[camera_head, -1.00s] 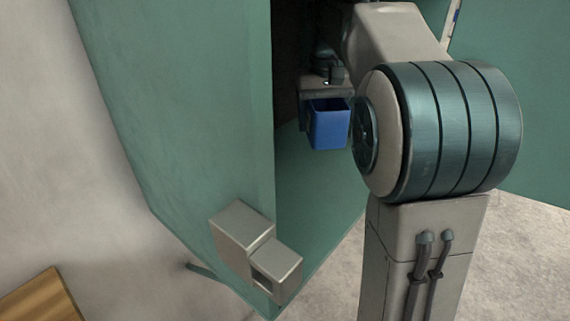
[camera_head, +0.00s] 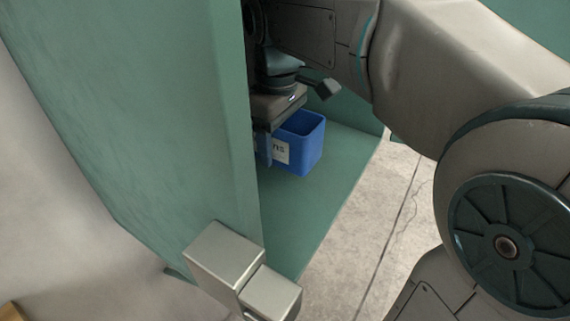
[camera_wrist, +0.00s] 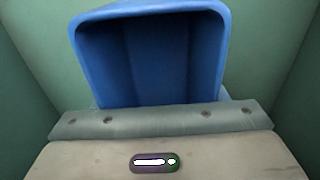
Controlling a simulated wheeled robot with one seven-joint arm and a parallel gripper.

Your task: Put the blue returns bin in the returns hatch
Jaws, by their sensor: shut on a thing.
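The blue returns bin (camera_head: 304,150) is inside the green-walled recess, which I take to be the returns hatch (camera_head: 325,205). It looks upright, with its open top up and a pale label partly showing on its side. My gripper (camera_head: 268,135) is shut on the bin at its near left side; the fingertips are mostly hidden. In the wrist view the bin (camera_wrist: 150,55) opens toward the camera, empty, just beyond the gripper's grey bar (camera_wrist: 155,120). I cannot tell whether the bin's bottom touches the green floor.
A green panel (camera_head: 150,120) stands close at the left of my arm, with a grey metal block fitting (camera_head: 225,255) at its lower edge. Green walls flank the bin in the wrist view. Pale concrete floor (camera_head: 370,235) lies open at the lower right.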

